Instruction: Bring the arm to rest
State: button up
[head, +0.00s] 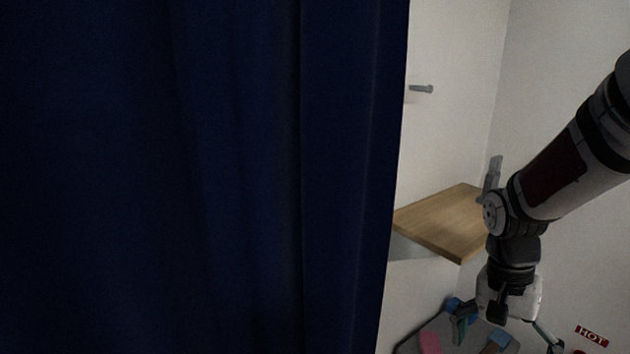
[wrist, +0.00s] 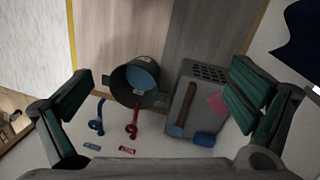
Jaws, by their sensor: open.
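My gripper (head: 505,333) hangs at the lower right of the head view, at the end of my bent arm, pointing down. In the wrist view its two dark green fingers are spread wide apart (wrist: 163,85), with nothing held between them. Below it in the wrist view are a dark bucket (wrist: 121,87) with a blue inside and a grey tray (wrist: 213,72). The gripper looks clear of both, though the exact gap cannot be told.
A dark blue curtain (head: 200,180) fills the head view's left. A wooden shelf (head: 440,220) and grey peg (head: 420,89) are on the wall. A blue tap (wrist: 97,126), a red tap (wrist: 132,128) and a red HOT label (head: 592,336) are low down.

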jog(key=s+a+r+n+t+y, duration=0.1)
jog(key=s+a+r+n, duration=0.4)
jog(key=s, duration=0.6)
jog(key=s+a+r+n+t, duration=0.1)
jog(key=s+a+r+n, duration=0.3)
jog(key=s+a+r, duration=0.55)
notch_tip(320, 180, up, 28)
jog(key=s+d+t+p, duration=0.1)
jog(key=t+p, duration=0.3)
jog(key=p, duration=2.5)
jog(key=shift+d, duration=0.6)
jog(key=shift+s+r, duration=0.1)
